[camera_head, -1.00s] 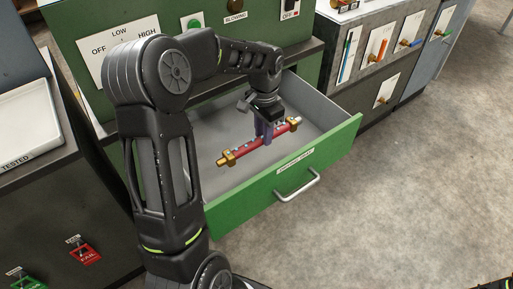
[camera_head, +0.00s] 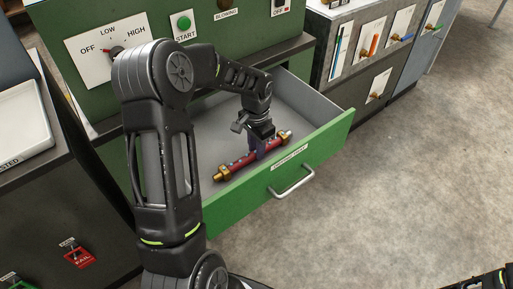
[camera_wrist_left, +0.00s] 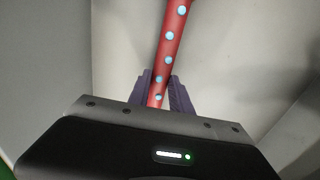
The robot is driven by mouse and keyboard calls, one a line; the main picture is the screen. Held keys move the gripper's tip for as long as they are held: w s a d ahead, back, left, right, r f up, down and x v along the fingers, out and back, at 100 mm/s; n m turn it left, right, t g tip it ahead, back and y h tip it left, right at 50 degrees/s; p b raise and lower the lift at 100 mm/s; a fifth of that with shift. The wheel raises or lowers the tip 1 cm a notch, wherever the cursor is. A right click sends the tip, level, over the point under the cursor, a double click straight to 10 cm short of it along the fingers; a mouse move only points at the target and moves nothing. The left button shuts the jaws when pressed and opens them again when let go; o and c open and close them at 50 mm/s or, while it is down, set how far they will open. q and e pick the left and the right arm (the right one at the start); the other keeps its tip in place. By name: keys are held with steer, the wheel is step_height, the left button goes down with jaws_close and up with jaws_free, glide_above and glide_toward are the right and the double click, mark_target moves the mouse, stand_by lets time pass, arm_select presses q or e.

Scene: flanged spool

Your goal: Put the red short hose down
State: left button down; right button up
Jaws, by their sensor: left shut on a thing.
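The red short hose (camera_head: 241,162) has brass fittings at both ends and pale blue dots along its side. It is inside the open green drawer (camera_head: 338,131), near the drawer's front wall. My left gripper (camera_head: 260,150) comes down from above and is shut around the hose near its middle. In the left wrist view the red hose (camera_wrist_left: 171,45) runs up between the two purple fingers of the gripper (camera_wrist_left: 160,92). I cannot tell whether the hose touches the drawer floor. My right gripper is not in view.
The drawer's grey floor (camera_head: 205,135) is otherwise bare. A green cabinet with an OFF/LOW/HIGH dial plate (camera_head: 100,62) and a green START button (camera_head: 184,23) stands behind. A white tray (camera_head: 25,125) is at the left. Open floor (camera_head: 400,200) lies to the right.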

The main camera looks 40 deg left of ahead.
arm_select(q)
steer(key=shift+r, duration=0.1)
steer(key=c, duration=1.2)
jaws_free()
steer(key=shift+o, duration=0.2)
step_height(320, 180, up, 12)
steer(key=p, duration=0.1)
